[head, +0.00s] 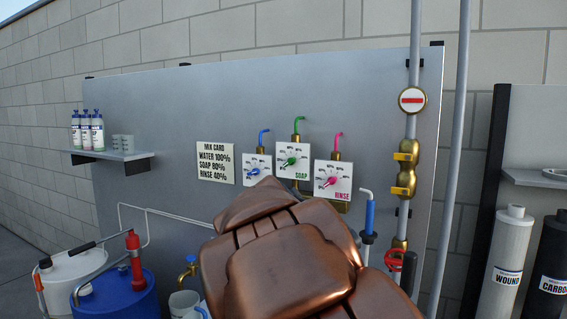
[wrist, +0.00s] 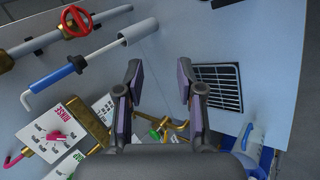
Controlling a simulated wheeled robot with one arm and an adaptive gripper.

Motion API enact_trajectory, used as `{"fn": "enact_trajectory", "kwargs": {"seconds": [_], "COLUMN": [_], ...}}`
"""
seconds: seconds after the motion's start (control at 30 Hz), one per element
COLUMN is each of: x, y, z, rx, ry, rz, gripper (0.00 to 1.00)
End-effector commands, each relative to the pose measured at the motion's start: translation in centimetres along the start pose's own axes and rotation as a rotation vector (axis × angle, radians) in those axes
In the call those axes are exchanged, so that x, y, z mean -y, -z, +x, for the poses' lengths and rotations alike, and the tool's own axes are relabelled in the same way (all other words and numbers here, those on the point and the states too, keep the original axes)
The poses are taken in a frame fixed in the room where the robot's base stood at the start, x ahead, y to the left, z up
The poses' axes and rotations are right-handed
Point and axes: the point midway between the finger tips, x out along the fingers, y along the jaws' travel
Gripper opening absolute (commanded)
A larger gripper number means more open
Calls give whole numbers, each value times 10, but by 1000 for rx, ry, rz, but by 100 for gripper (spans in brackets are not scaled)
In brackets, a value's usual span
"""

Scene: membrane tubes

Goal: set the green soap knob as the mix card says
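The mix card (head: 216,163) on the grey panel reads WATER 100%, SOAP 80%, RINSE 40%. The green soap knob (head: 289,162) sits on the white soap dial plate (head: 301,155); its exact setting is too small to read. In the wrist view, only an edge of the soap plate (wrist: 67,168) with green lettering shows at the lower left, and I cannot make out the knob there. My gripper (wrist: 160,66) is open and empty, with two spread fingers, apart from the dials. In the head view my copper-coloured arm hides it.
The blue water knob (head: 253,171) and pink rinse knob (head: 329,182) flank the soap dial. A blue-handled tube (head: 369,215) and a red valve wheel (wrist: 76,23) are to the right of the dials in the head view. Drums (head: 118,296) stand at lower left.

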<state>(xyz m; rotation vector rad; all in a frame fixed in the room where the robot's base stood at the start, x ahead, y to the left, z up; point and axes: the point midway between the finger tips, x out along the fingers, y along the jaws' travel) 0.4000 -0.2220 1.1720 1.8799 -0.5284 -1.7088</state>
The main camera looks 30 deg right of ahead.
Motion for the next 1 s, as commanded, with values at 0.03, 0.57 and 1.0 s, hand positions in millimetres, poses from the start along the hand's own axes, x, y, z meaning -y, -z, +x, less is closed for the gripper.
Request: {"fn": "enact_trajectory", "kwargs": {"seconds": [0.03, 0.57, 1.0], "x": [-25, -192, -201], "y": [15, 196, 313], "z": [0, -43, -59], "rx": [0, -14, -32], "ry": [-65, -683, -957], "rz": [-27, -512, -852], "gripper": [38, 38, 38]}}
